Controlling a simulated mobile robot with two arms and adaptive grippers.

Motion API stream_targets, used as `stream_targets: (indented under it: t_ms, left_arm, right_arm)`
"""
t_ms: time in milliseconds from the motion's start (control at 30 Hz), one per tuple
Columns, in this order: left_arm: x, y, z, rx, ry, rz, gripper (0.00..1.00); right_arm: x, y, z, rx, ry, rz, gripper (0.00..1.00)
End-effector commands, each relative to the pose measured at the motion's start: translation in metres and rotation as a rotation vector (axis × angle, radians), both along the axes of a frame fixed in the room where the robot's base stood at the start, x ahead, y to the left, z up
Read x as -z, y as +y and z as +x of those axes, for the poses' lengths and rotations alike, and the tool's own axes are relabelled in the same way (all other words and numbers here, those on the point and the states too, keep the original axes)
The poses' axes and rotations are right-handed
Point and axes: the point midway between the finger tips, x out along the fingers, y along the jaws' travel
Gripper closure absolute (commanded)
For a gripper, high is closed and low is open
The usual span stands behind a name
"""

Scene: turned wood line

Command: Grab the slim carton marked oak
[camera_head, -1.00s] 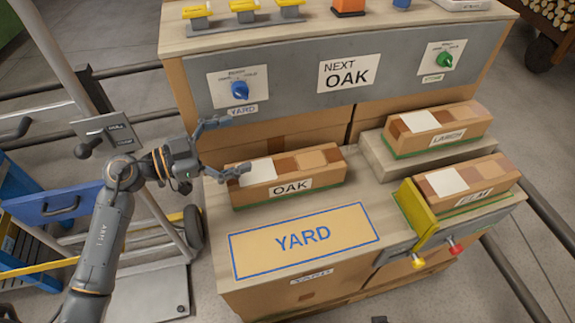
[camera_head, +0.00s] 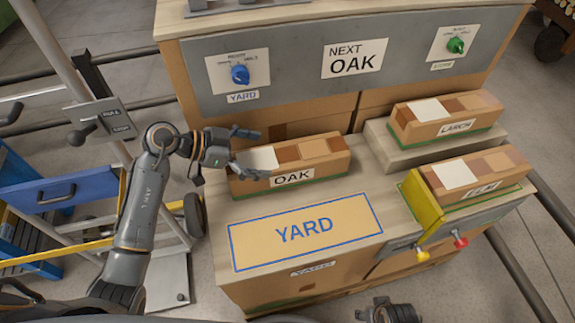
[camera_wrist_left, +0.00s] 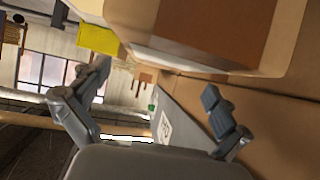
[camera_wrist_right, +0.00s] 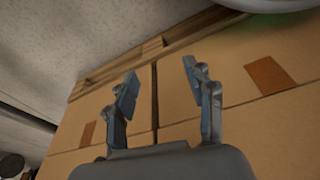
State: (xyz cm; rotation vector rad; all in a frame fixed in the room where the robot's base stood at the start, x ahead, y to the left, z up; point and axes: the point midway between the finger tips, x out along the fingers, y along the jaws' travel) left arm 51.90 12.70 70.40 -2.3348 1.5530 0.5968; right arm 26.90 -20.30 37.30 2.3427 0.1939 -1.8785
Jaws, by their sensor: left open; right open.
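The slim carton marked OAK (camera_head: 293,176) sits on the left of the wooden bench top, behind the YARD panel. It is a long brown box with white and brown patches on top. My left gripper (camera_head: 256,153) is open at the carton's left end, with its fingers spread toward the box. I cannot tell whether they touch it. In the left wrist view a brown box (camera_wrist_left: 205,30) shows close beyond the open fingers (camera_wrist_left: 150,105). My right gripper (camera_head: 390,312) is low at the bottom edge of the head view. In the right wrist view it (camera_wrist_right: 157,85) is open and empty before stacked cardboard boxes.
The LARCH carton (camera_head: 447,118) stands on a raised block at right. Another carton (camera_head: 473,178) lies in front of it beside a yellow plate (camera_head: 420,205). The flat YARD area (camera_head: 305,231) is clear. A grey panel with a NEXT OAK sign (camera_head: 352,58) stands behind.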

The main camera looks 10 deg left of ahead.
Motion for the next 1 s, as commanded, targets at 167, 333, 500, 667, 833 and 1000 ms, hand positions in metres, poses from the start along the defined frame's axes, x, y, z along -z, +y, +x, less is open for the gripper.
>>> stream_targets:
  t_ms: [167,333,500,667,833,1000]
  left_arm:
    - [0.010,-0.015,0.008,0.000,0.000,-0.003,0.00]
    - [0.020,-0.032,0.015,0.001,0.001,-0.003,0.00]
    - [0.024,-0.040,0.019,0.000,0.000,0.000,0.00]
    - [0.023,-0.040,0.019,0.000,0.000,0.000,0.00]
    - [0.023,-0.040,0.019,0.000,0.000,0.000,0.22]
    - [0.024,-0.040,0.019,0.000,0.000,0.001,0.57]
  right_arm:
    - [-0.017,0.001,0.007,0.002,-0.015,0.001,0.46]
    - [-0.038,0.001,0.012,0.004,-0.025,0.002,0.46]
    - [-0.050,0.001,0.014,0.005,-0.030,0.003,0.46]
    - [-0.051,0.001,0.014,0.005,-0.029,0.002,0.46]
    - [-0.050,0.001,0.014,0.005,-0.029,0.003,0.46]
    - [-0.051,0.001,0.014,0.005,-0.030,0.003,0.46]
